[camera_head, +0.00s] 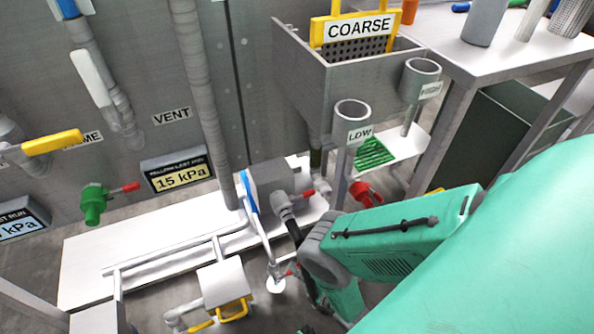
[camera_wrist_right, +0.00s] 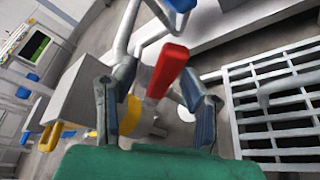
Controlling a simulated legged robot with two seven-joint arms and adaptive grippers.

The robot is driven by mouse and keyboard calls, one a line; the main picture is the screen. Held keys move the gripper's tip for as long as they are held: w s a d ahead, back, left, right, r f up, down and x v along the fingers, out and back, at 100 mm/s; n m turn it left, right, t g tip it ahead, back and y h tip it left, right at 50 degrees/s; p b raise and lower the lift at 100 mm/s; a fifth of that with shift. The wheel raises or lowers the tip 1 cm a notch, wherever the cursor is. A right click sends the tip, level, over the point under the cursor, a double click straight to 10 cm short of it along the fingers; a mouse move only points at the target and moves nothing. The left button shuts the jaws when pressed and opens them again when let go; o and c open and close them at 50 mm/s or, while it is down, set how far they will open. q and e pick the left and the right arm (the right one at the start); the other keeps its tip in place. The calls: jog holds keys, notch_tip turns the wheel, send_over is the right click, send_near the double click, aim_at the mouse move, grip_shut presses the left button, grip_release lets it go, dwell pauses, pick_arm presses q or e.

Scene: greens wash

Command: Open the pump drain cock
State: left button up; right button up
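A small cock with a red lever handle (camera_head: 293,269) sits low on the pipework, by a white round foot; no label on it is readable, but it appears to be the drain cock. In the right wrist view the red lever (camera_wrist_right: 167,70) stands between the fingers, with clear space either side. My right gripper (camera_wrist_right: 152,88) is open; I cannot tell whether it touches the lever. In the head view my right gripper (camera_head: 308,284) is mostly hidden behind its own wrist, just right of the cock. My left gripper is not in view.
A grey box with yellow handle (camera_head: 222,284) stands left of the cock. A blue lever (camera_head: 248,192) rises behind it. A floor grating (camera_wrist_right: 275,100) lies at right in the wrist view. The COARSE basket tank (camera_head: 300,70) and LOW tube (camera_head: 350,115) stand behind.

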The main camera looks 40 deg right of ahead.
jog(key=v, duration=1.1)
jog(key=shift+d, duration=0.1)
